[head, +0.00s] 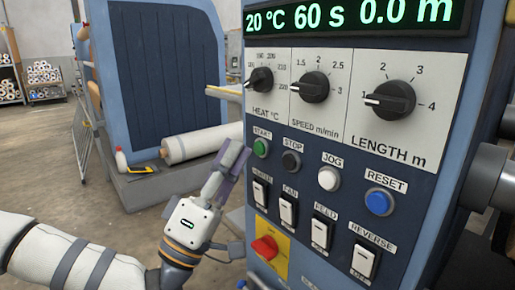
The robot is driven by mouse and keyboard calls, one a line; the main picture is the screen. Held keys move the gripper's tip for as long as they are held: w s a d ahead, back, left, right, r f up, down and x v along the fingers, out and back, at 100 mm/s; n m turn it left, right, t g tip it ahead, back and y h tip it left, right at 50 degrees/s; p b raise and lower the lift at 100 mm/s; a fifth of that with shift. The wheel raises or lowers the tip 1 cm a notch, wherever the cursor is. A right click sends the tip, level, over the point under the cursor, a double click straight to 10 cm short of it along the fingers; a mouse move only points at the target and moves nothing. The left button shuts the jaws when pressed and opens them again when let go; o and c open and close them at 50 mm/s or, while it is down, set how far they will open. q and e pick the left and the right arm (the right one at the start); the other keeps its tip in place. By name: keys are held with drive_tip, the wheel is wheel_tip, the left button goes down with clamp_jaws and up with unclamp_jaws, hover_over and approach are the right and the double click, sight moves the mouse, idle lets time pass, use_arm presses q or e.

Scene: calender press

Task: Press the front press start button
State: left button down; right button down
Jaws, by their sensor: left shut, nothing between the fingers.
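The green start button (261,148) is on the blue control panel, under the label START and at the left end of the button row. The black stop button (291,161), white jog button (328,178) and blue reset button (379,202) run to its right. My left gripper (238,150) is shut and empty, its fingers pointing up beside the panel's left edge. In the picture its tips are just left of the start button; no contact with it shows. My right gripper is not in view.
Above the buttons are three black dials (313,87) and a green-lit display (350,14). Below are several white rocker switches (325,229) and a red rotary switch (265,247) on yellow. Behind stand a blue machine (155,75) and a white roll (200,143).

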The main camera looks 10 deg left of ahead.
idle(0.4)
use_arm(q)
drive_tip(key=shift+w+d, duration=0.3)
